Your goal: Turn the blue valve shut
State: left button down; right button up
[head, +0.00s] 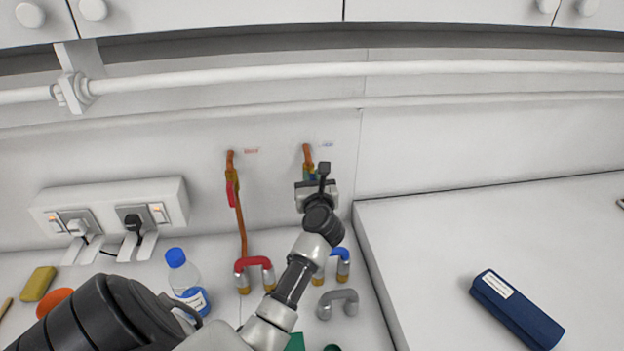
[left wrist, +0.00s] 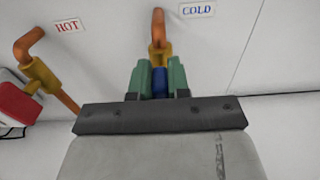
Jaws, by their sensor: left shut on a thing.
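The blue valve handle (left wrist: 160,84) shows in the left wrist view between the two green fingers of my left gripper (left wrist: 161,79). It sits on a brass body on the cold copper pipe (left wrist: 158,30), beside the COLD label (left wrist: 197,9). In the head view my left gripper (head: 318,172) is at the cold pipe (head: 308,155) and hides most of the valve. The gripper is shut on the blue handle. How far the handle is turned cannot be told. My right gripper is not in view.
The hot pipe with its red-handled valve (head: 231,188) stands to the left. Below are a red-topped tap (head: 253,262), a blue-topped tap (head: 340,253), a grey tap (head: 338,297) and a bottle (head: 184,275). A blue case (head: 516,309) lies on the right counter (head: 430,260).

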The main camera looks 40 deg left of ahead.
pick_arm(q)
jog(key=shift+d, duration=0.1)
jog(key=f+m, duration=0.1)
jog(key=m, duration=0.5)
jog(key=w+d+f+m, duration=0.1)
jog(key=m, duration=0.5)
jog(key=w+f+m, duration=0.1)
jog(key=m, duration=0.5)
jog(key=shift+w+d, duration=0.1)
jog(key=shift+d, duration=0.25)
jog(key=shift+f, duration=0.1)
dwell(0.3)
jog(key=c, duration=1.1)
grip_release()
jog(key=shift+d, duration=0.1)
